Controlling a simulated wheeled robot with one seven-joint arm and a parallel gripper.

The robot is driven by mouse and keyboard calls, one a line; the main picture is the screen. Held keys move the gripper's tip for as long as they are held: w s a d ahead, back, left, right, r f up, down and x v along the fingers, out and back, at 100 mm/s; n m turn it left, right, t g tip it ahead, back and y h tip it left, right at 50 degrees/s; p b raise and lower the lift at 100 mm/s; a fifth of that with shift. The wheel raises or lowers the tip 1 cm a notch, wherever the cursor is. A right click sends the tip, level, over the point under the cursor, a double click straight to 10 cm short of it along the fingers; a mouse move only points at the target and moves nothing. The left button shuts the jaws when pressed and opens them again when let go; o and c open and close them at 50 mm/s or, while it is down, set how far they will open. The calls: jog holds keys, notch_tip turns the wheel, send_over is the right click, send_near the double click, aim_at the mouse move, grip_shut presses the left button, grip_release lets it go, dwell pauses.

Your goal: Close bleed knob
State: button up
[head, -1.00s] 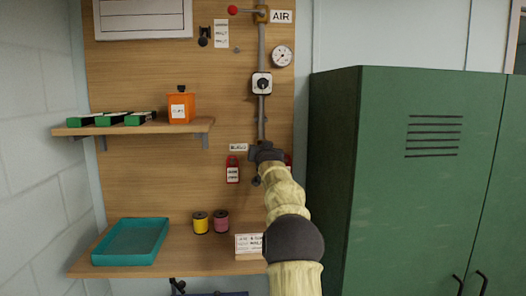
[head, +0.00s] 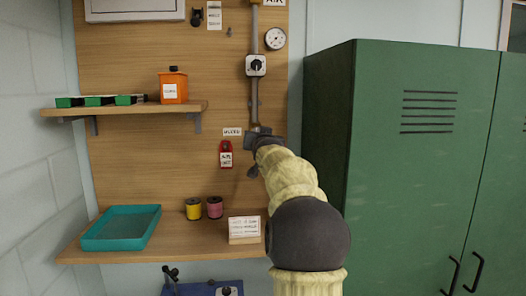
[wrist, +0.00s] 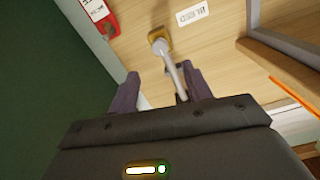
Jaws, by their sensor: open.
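In the wrist view a brass fitting (wrist: 160,38) sits on the wood panel. A pale grey stem (wrist: 170,65) runs from it toward the space between my fingers; this looks like the bleed knob. A white BLEED label (wrist: 192,14) is beside it, upside down. My gripper (wrist: 159,76) is open, one finger on each side of the stem. Whether a finger touches it, I cannot tell. In the head view my gripper (head: 258,134) is at the lower end of the grey pipe, right of the BLEED label (head: 232,132), and hides the knob.
A red tag (head: 226,155) hangs below the label. The shelf (head: 140,109) holds an orange box (head: 173,86). A teal tray (head: 122,228) and two spools are on the bench. A green locker (head: 420,190) stands right.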

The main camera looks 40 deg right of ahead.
jog(key=b+v, duration=0.2)
jog(key=v, duration=0.5)
jog(key=shift+a, duration=0.2)
jog(key=shift+s, duration=0.1)
jog(key=a+f+n+g+y+p, duration=0.35)
jog(key=a+f+g+y, duration=0.2)
jog(key=a+f, duration=1.6)
jog(key=s+a+f+n+g+y, duration=0.1)
jog(key=s+a+f+g, duration=0.1)
jog(key=s+a+f, duration=0.2)
jog(key=s+a+f+n+g+y+p, duration=0.1)
jog(key=s+a+f+n+g, duration=0.1)
jog(key=s+a+f, duration=0.3)
jog(key=s+a+f+n+g+y, duration=0.1)
jog(key=s+a+f+n+g, duration=0.1)
jog(key=s+f, duration=0.7)
jog(key=s+a+g, duration=0.1)
jog(key=s+a, duration=0.1)
jog(key=s, duration=0.2)
jog(key=shift+s+a+y+p, duration=0.2)
jog(key=shift+s+y+p, duration=0.1)
jog(key=shift+y+p, duration=0.05)
